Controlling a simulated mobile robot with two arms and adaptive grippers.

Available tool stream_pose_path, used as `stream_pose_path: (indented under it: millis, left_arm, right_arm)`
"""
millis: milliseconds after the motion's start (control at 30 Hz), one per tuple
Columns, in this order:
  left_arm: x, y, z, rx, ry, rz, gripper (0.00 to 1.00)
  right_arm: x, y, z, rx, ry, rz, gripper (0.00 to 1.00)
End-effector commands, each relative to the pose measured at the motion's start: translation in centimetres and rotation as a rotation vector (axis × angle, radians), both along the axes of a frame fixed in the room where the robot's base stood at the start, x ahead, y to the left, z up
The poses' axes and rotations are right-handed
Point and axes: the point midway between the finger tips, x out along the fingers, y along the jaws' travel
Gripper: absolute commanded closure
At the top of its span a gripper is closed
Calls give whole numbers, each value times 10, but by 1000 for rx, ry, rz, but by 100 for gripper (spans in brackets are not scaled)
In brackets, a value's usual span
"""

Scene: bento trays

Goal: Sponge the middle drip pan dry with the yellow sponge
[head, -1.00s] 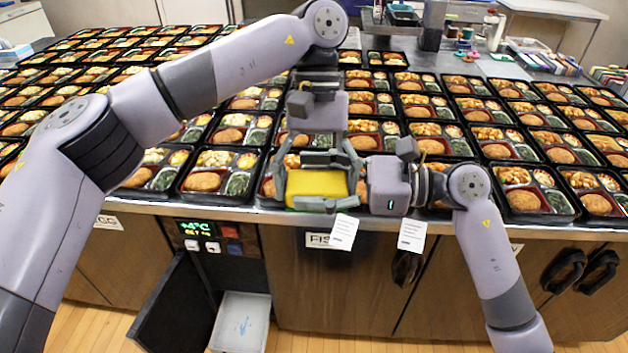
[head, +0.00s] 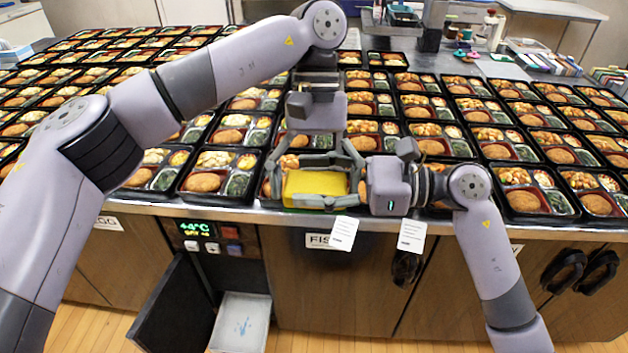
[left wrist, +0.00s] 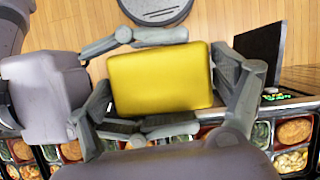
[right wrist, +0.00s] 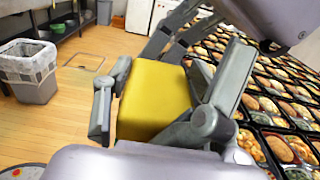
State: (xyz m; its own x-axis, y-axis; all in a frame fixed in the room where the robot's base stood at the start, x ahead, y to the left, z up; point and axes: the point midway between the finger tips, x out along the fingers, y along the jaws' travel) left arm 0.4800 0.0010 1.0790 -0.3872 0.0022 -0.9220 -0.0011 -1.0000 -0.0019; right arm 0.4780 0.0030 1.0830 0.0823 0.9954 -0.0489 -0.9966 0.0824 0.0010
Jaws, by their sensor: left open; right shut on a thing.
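The yellow sponge (head: 316,184) is held up at the counter's front edge, between my two grippers. My right gripper (right wrist: 155,105) is shut on it from the right; the left wrist view shows its fingers along two opposite sides of the sponge (left wrist: 160,80). My left gripper (head: 315,192) reaches down over the sponge from above, open, its fingers spread to either side. A pale drip pan (head: 240,322) with blue wet marks sits low, below and left of the sponge, by an open dark door. No other pan shows.
The counter is filled with rows of black bento trays (head: 215,190), close behind the grippers. The open dark door (head: 172,305) stands out beside the pan, under a lit display (head: 195,228). Two paper tags (head: 411,235) hang at the front edge. A bin (right wrist: 32,70) stands on the wooden floor.

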Motion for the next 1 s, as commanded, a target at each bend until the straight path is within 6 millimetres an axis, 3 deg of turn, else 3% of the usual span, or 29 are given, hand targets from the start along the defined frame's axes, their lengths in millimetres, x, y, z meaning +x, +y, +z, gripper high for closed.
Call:
stream_pose_path:
  millis: [167, 500, 767, 867, 1000]
  left_arm:
    - [4, -3, 7, -9, -9, 7, 0]
    - [24, -1, 53, -2, -13, 12, 0]
    - [30, -1, 68, -6, -2, 7, 0]
    - [30, -9, 66, -74, 28, 32, 0]
    - [34, -39, 67, -349, 155, 173, 0]
  right_arm:
    - [-5, 4, -2, -4, 3, 16, 85]
    - [-4, 3, -2, -4, 2, 14, 85]
    - [-2, 2, -1, -2, 2, 7, 85]
    - [-2, 1, -1, -2, 1, 6, 85]
    - [-1, 1, -1, -2, 1, 5, 85]
